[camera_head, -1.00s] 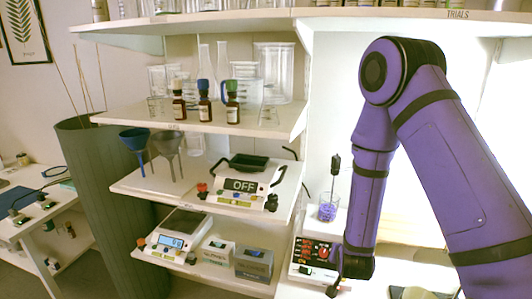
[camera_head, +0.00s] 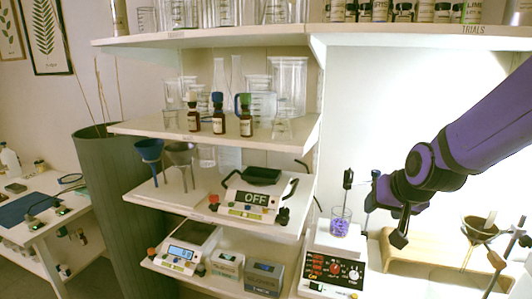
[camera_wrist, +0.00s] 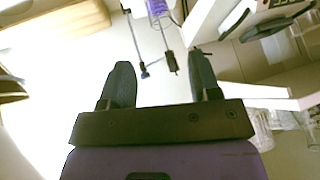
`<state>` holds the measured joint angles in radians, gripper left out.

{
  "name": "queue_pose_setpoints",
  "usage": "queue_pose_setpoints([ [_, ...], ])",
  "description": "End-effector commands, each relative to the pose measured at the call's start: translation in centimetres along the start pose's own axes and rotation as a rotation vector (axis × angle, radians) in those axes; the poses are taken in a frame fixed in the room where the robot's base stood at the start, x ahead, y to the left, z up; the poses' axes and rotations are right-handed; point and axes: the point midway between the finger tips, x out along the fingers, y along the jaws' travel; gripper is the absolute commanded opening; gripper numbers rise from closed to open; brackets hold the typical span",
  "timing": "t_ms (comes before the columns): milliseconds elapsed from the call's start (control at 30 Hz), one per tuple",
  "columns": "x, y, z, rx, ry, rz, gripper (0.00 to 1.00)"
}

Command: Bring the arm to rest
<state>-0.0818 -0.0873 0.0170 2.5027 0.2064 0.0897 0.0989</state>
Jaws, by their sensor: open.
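My purple arm (camera_head: 462,142) comes in from the right edge of the head view and reaches left. My gripper (camera_head: 383,212) is in front of the bright wall on the right, beside the beaker of purple liquid. In the wrist view, the two dark fingers of my gripper (camera_wrist: 159,64) stand apart with nothing between them. The gripper is open and empty. In the head view it appears clear of the shelves, though its exact distance from the beaker cannot be told.
A beaker of purple liquid (camera_head: 340,222) stands on a hotplate (camera_head: 335,271) left of my gripper. A wooden stand (camera_head: 430,262) is below, with a bowl (camera_head: 480,229) at right. Shelves hold several bottles, glassware, funnels and a balance (camera_head: 256,200).

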Motion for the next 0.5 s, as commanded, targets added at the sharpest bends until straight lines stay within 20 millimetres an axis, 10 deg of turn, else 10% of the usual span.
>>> queue_pose_setpoints([
  [500, -15.6, 2.4, 4.2, -0.151, -0.099, 0.033, 0.57],
])
